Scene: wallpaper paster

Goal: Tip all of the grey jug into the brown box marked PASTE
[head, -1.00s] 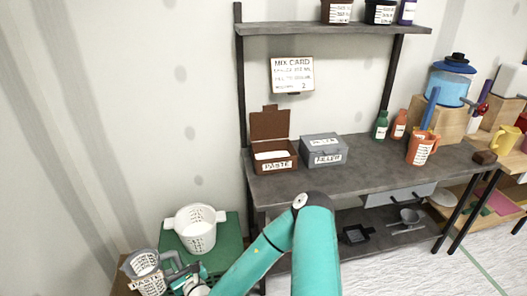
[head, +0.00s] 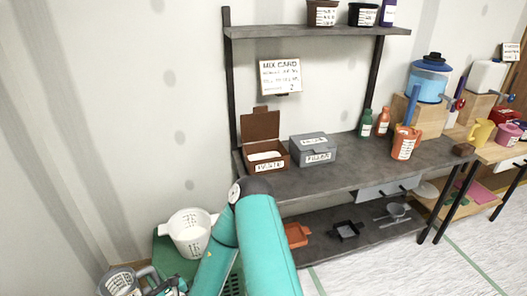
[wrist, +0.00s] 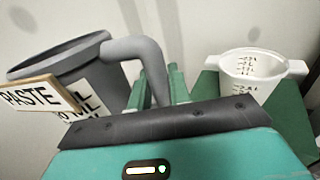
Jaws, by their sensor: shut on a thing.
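The grey jug (head: 121,284) is at the lower left edge of the head view, partly cut off. In the wrist view the jug (wrist: 78,52) stands at the left, carrying a PASTE tag (wrist: 32,96) and a white printed label; its contents are hidden. My gripper (wrist: 161,88) is shut on the jug's curved handle. The brown box marked PASTE (head: 279,160) sits at the left end of the grey workbench (head: 350,166), its lid open upward and white material inside. The jug is well left of the box and lower in the picture.
A grey lidded box marked FILLER (head: 313,149) stands right of the brown box. A white two-handled tub (head: 190,233) stands on a green surface (head: 163,256) near the jug. An orange jug (head: 403,144) and small bottles stand farther right. A shelf (head: 315,30) hangs above.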

